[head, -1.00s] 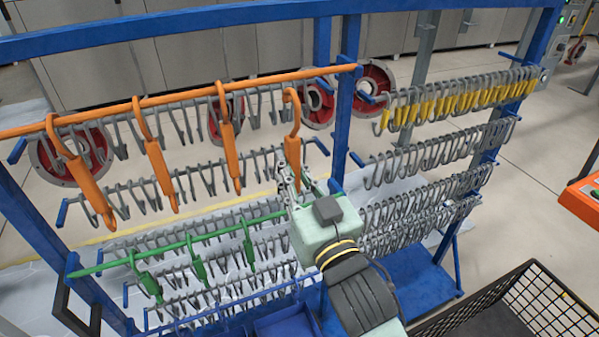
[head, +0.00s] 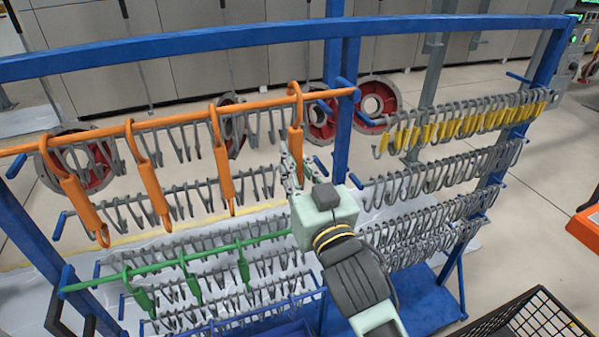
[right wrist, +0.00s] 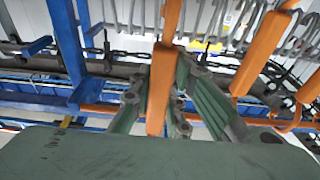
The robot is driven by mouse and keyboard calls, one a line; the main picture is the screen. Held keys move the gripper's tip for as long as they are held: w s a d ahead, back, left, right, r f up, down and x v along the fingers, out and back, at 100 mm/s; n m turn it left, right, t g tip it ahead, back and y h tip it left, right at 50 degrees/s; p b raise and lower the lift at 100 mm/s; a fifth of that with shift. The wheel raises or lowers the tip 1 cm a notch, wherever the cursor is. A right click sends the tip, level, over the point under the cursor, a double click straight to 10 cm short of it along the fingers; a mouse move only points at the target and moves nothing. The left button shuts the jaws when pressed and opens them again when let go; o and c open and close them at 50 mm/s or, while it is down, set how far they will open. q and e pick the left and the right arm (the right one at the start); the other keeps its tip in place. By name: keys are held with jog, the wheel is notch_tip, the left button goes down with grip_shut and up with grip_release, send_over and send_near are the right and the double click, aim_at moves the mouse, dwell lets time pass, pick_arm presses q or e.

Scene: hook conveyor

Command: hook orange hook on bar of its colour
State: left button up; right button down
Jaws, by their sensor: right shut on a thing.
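The orange bar (head: 75,140) runs along the upper left of the blue rack in the head view. Several orange hooks hang on it, one of them near the left (head: 146,178). My right gripper (head: 291,165) is shut on another orange hook (head: 296,137) near the bar's right end. This hook is upright and its curved top shows level with and just above the bar. I cannot tell whether the curve rests on the bar. In the right wrist view the held hook's orange shank (right wrist: 160,95) stands between the fingers (right wrist: 161,100). My left gripper is not in view.
A green bar (head: 210,252) with green hooks sits lower. Rows of grey hooks hang beside and behind, some yellow-marked (head: 460,122) at the right. A blue post (head: 343,120) stands close right of my gripper. A black wire basket (head: 540,318) is at lower right.

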jog(key=shift+w+a, duration=0.3)
jog(key=shift+w, duration=0.35)
jog(key=shift+w+a+f+b, duration=0.3)
jog(key=shift+w+f+b, duration=0.5)
jog(key=shift+w+f, duration=0.1)
jog(key=shift+w+a+f+b, duration=0.25)
jog(key=shift+w+f+b, duration=0.55)
jog(key=shift+w, duration=0.1)
jog(key=c, duration=1.6)
grip_release()
